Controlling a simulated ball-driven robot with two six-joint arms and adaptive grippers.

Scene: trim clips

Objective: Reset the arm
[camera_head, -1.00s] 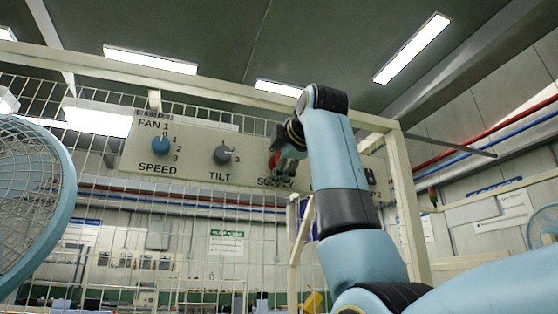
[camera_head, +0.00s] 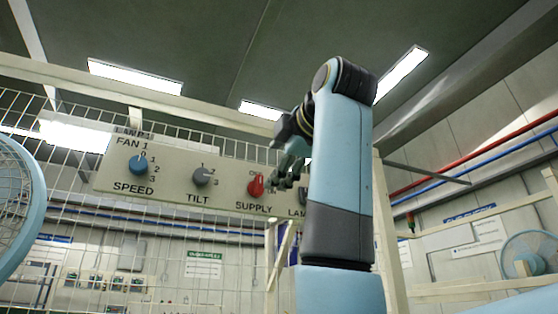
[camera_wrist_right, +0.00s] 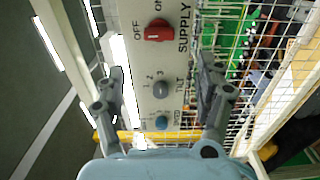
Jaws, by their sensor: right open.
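My right arm rises in the head view, and its gripper (camera_head: 288,166) is in front of the panel's right part, just right of the red SUPPLY knob (camera_head: 256,185). In the right wrist view my right gripper (camera_wrist_right: 160,88) is open with its fingers wide apart and nothing between them touching. The red knob also shows in the right wrist view (camera_wrist_right: 157,30), beyond the fingertips. The control panel (camera_head: 165,196) also carries a blue SPEED knob (camera_head: 138,164) and a grey TILT knob (camera_head: 202,176). The LAMP part of the panel is mostly hidden by my arm. My left gripper is not in view.
The panel hangs on a white wire mesh fence (camera_head: 150,226) with a cream frame. A blue caged fan (camera_head: 22,200) stands at the left edge. Another fan (camera_head: 530,255) is far right. A thin grey bar (camera_head: 428,173) sticks out right of my arm.

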